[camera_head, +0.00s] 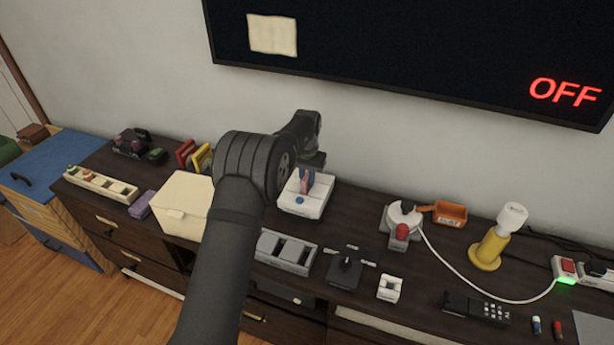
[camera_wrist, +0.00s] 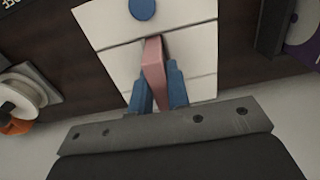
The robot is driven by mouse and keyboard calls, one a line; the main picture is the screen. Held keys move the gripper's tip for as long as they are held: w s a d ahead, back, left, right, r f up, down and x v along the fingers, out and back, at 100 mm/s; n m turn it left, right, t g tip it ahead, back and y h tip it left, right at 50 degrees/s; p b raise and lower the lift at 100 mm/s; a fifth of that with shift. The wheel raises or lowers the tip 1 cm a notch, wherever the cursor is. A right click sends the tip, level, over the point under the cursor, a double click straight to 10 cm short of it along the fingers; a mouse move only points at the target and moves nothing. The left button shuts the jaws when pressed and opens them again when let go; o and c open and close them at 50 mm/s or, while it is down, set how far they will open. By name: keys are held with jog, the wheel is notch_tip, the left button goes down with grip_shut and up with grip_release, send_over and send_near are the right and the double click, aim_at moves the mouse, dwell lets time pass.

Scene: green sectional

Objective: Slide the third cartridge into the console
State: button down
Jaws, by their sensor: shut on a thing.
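The console (camera_head: 318,205) is a white box with a blue round button, on the dark cabinet below the screen. It also fills the middle of the wrist view (camera_wrist: 100,25). My gripper (camera_wrist: 160,88) has blue fingers and is shut on a pink cartridge (camera_wrist: 154,62). The cartridge's far end meets a dark seam in the console's top; how deep it sits, if at all, I cannot tell.
A red cartridge (camera_head: 185,151) and a yellow one (camera_head: 201,159) stand left of the console, behind a cream box (camera_head: 182,204). A white-and-red device (camera_head: 401,225) stands to the right.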

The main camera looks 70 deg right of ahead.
jog(key=shift+f, duration=0.1)
jog(key=c, duration=1.3)
grip_release()
notch_tip(320, 180, up, 17)
jog(key=shift+r, duration=0.2)
notch_tip(320, 180, down, 17)
jog(key=shift+f, duration=0.2)
jog(key=shift+r, duration=0.2)
